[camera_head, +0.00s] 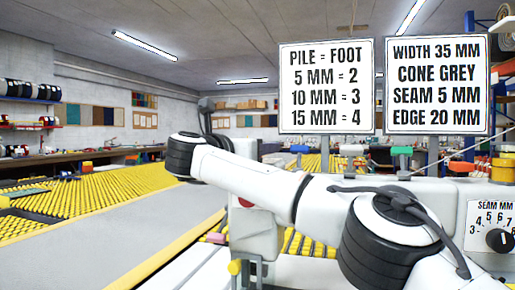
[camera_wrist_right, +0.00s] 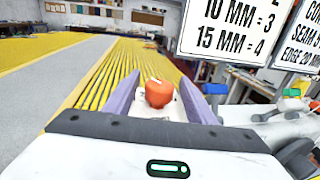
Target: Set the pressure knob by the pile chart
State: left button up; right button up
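The pile chart (camera_head: 326,86) hangs upright in the head view and reads pile = foot: 5 mm = 2, 10 mm = 3, 15 mm = 4. Its lower part also shows in the right wrist view (camera_wrist_right: 228,38). In that view an orange-red knob-like piece (camera_wrist_right: 158,94) stands between the two purple fingers of my right gripper (camera_wrist_right: 162,102). The fingers are apart, with a gap on each side of it. No scale or pointer can be read on it. My right arm crosses the head view and hides part of the machine. My left gripper is not in view.
A second sign (camera_head: 437,85) gives width 35 mm, cone grey, seam 5 mm, edge 20 mm. A black seam knob (camera_head: 499,240) on a numbered dial is at the right edge. A long table with yellow ribbed surface (camera_head: 110,190) and grey strip extends left.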

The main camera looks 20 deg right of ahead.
jog(key=shift+s+a, duration=0.2)
jog(key=shift+a, duration=0.05)
pick_arm(q)
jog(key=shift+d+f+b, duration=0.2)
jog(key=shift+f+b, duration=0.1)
jog(key=shift+b, duration=0.7)
pick_arm(e)
jog(key=v, duration=0.9)
jog(key=shift+s+a, duration=0.2)
jog(key=shift+s, duration=0.05)
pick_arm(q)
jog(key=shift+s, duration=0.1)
pick_arm(e)
jog(key=shift+d, duration=0.1)
